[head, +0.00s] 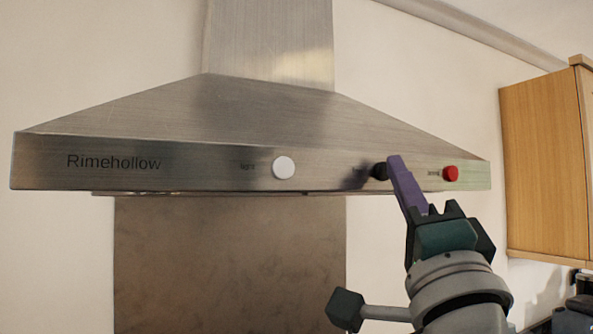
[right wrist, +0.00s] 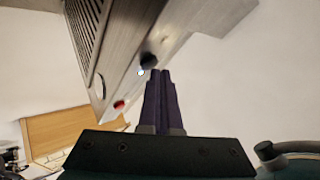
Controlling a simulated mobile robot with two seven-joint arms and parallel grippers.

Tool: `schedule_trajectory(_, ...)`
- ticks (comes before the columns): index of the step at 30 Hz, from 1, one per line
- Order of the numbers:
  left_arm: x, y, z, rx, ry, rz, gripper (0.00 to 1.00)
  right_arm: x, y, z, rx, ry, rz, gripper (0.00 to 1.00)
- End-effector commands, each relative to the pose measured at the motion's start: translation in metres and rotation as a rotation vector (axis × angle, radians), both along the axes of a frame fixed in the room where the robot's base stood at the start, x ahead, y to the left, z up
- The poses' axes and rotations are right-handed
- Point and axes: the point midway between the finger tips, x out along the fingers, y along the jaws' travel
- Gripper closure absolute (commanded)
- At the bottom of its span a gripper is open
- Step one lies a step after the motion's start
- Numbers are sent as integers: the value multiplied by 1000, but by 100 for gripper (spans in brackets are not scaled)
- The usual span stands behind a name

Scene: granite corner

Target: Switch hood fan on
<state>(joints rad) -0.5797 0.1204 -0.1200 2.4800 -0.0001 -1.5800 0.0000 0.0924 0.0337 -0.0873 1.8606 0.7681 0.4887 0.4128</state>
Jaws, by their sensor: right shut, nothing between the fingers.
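The steel range hood (head: 200,155) spans the head view, with several controls on its front strip. A white knob (head: 284,167) has a label to its left that seems to read "light". A black knob (head: 379,171) sits further right, its label too blurred to read. It also shows in the right wrist view (right wrist: 150,60), with a small bluish-white spot (right wrist: 141,72) beside it. A red knob (head: 451,173) is near the right end. My right gripper (head: 394,161) is shut and empty, its purple fingertips right beside the black knob; I cannot tell whether they touch. My left gripper is out of view.
A wooden wall cabinet (head: 545,160) hangs to the right of the hood. Dark objects (head: 573,312) show at the lower right. The space in front of the hood's left half is clear.

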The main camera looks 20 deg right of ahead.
Motion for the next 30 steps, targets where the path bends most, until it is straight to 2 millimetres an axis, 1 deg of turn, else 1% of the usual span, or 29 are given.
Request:
schedule_trajectory(3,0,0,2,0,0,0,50,-5,0,1,-1,0,-1,100)
schedule_trajectory(10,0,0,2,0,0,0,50,-5,0,0,0,-1,0,100)
schedule_trajectory(13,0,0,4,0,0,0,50,-9,-1,0,-1,2,0,100)
schedule_trajectory(24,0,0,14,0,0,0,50,-49,-4,1,-1,2,1,100)
schedule_trajectory(30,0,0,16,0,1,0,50,-64,-5,0,0,0,0,100)
